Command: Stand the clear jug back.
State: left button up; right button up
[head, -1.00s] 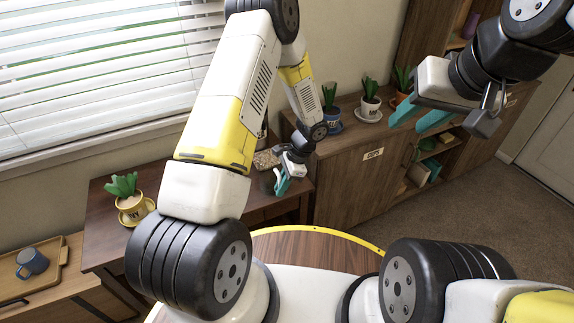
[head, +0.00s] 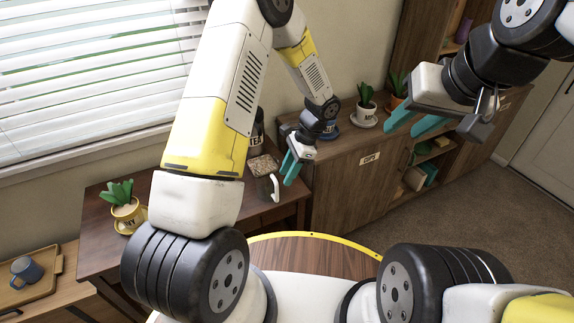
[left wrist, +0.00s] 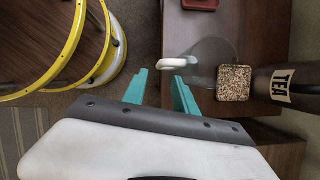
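The clear jug (left wrist: 212,58) is see-through and hard to make out, with a white handle. In the left wrist view its handle points left, just beyond my fingertips. In the head view the jug (head: 264,188) is on the dark wooden desk (head: 98,235), near its right end; it seems upright. My left gripper (head: 291,167) is open and empty, above and right of the jug. Its two teal fingers also show in the left wrist view (left wrist: 161,76), apart from the handle. My right gripper (head: 414,124) is open and empty, far to the right in front of the cabinet.
A speckled square mat (left wrist: 234,84) lies beside the jug, with the dark TEA canister (left wrist: 284,88) past it. A potted plant (head: 127,207) stands at the desk's left. A cabinet (head: 365,180) with pots is to the right. A blue mug (head: 27,269) sits on a tray at far left.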

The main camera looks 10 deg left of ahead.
pick_arm(q)
jog(key=s+a+r+n+t+h, duration=0.1)
jog(key=s+a+r+n, duration=0.15)
jog(key=r, duration=0.75)
jog(key=s+a+r+n+t+h, duration=0.1)
jog(key=s+r+n+t+h, duration=0.15)
jog(key=r, duration=0.85)
jog(key=s+a+r+n+t+h, duration=0.2)
jog(key=s+r+n, duration=0.5)
jog(key=s+r, duration=0.4)
jog(key=s+t+h, duration=0.1)
jog(key=s+t, duration=0.1)
jog(key=s, duration=0.1)
jog(key=shift+s+r+n, duration=0.2)
jog(key=shift+s+n, duration=0.15)
jog(key=shift+n, duration=0.05)
jog(key=shift+a+t, duration=0.1)
jog(key=shift+t, duration=0.15)
